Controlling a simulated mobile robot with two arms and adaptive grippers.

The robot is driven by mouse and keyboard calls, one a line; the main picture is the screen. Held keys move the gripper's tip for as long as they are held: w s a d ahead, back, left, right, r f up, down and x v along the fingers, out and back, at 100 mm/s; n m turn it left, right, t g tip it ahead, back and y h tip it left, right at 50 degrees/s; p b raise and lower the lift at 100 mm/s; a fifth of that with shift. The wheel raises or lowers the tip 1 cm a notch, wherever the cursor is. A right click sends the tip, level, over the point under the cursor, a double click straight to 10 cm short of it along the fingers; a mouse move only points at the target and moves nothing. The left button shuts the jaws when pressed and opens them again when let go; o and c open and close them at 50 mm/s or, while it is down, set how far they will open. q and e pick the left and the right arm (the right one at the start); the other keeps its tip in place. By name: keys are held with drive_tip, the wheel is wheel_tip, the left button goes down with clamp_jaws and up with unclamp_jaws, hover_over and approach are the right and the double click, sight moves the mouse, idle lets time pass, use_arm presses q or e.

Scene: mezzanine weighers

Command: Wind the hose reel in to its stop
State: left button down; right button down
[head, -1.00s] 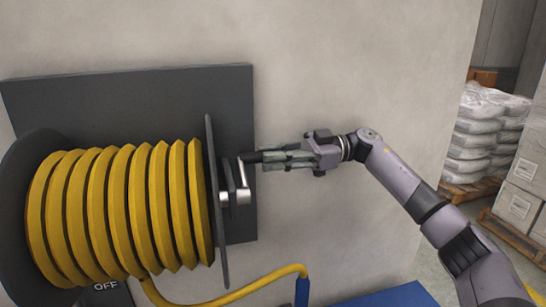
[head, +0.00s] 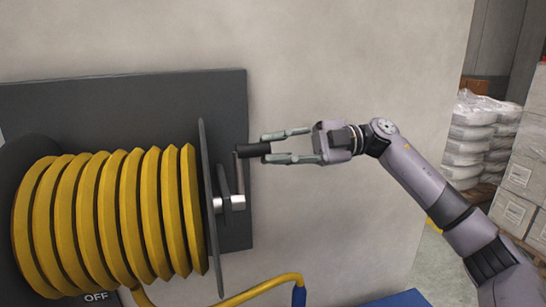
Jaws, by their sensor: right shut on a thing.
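The hose reel (head: 203,220), wound with thick yellow hose (head: 110,215), is mounted on a dark wall plate at the left. Its crank (head: 239,180) is on the right side of the reel, with the metal arm pointing up from the hub and a black handle (head: 250,150) sticking out to the right. My right gripper (head: 266,148) comes in from the right, one finger above and one below the handle's outer end, shut on it. The left gripper is not in view.
A yellow hose end (head: 262,286) runs below the reel to a blue fitting (head: 299,296). An OFF label (head: 97,297) sits under the reel. A blue surface (head: 400,299) is at the bottom. Wrapped sacks (head: 475,135) and boxes (head: 520,190) stand at the right. Bare wall surrounds the gripper.

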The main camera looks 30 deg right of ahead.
drive_tip(key=shift+s+a+n+b, duration=0.15)
drive_tip(key=shift+s+n+b, duration=0.25)
drive_tip(key=shift+s+n, duration=0.2)
drive_tip(key=shift+s+a+n+b, duration=0.15)
drive_tip(key=shift+s+n+b, duration=0.3)
drive_tip(key=shift+n, duration=0.15)
drive_tip(key=shift+s, duration=0.1)
drive_tip(key=c, duration=1.4)
unclamp_jaws()
drive_tip(key=shift+s+r, duration=0.1)
drive_tip(key=v, duration=1.2)
